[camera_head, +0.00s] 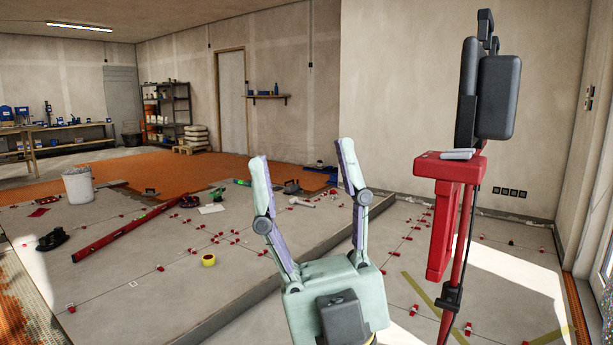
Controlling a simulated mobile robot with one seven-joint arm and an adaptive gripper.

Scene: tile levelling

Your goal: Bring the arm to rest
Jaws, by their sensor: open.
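My gripper (304,172) stands in the lower middle of the head view, pale green with purple inner pads. Its two fingers point up and are spread wide apart, with nothing between them. It is in front of the tiled floor and the edge of a raised slab. The rest of my arm below the gripper is cut off by the bottom of the picture.
A red stand with black pads (499,97) rises close on the right. Red levelling clips dot the tiles. A long red level (125,230), a yellow tape roll (208,260) and a white bucket (77,185) are on the left. A shelf rack (167,110) stands far back.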

